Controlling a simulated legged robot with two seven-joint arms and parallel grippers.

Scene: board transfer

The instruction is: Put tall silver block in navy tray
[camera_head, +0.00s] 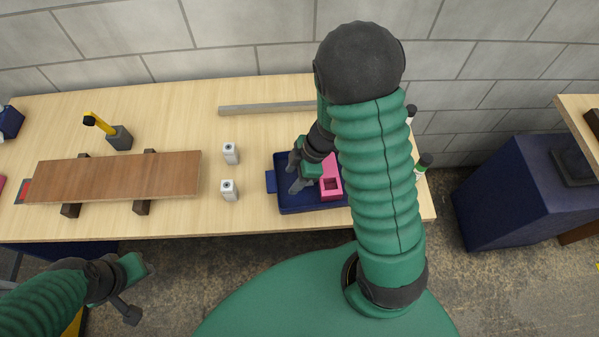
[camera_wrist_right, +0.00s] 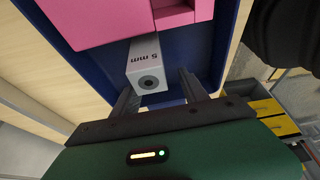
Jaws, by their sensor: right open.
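The navy tray (camera_head: 300,208) sits on the right part of the wooden table. My right gripper (camera_head: 297,178) is over the tray's left side. In the right wrist view, a silver-white block (camera_wrist_right: 148,70) marked "5 mm" lies within the navy tray (camera_wrist_right: 105,82). My right gripper (camera_wrist_right: 160,92) is open, with one finger on each side of that block; I cannot tell whether they touch it. In the head view, my arm and gripper hide this block. My left gripper (camera_head: 130,285) hangs off the table's front, its jaws unclear.
A pink holder (camera_head: 331,180) stands in the tray. Two small white blocks (camera_head: 230,153) (camera_head: 229,190) stand left of the tray. A brown board (camera_head: 120,176) rests on dark supports at left. A grey bar (camera_head: 265,108) lies behind. Clear table lies around the white blocks.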

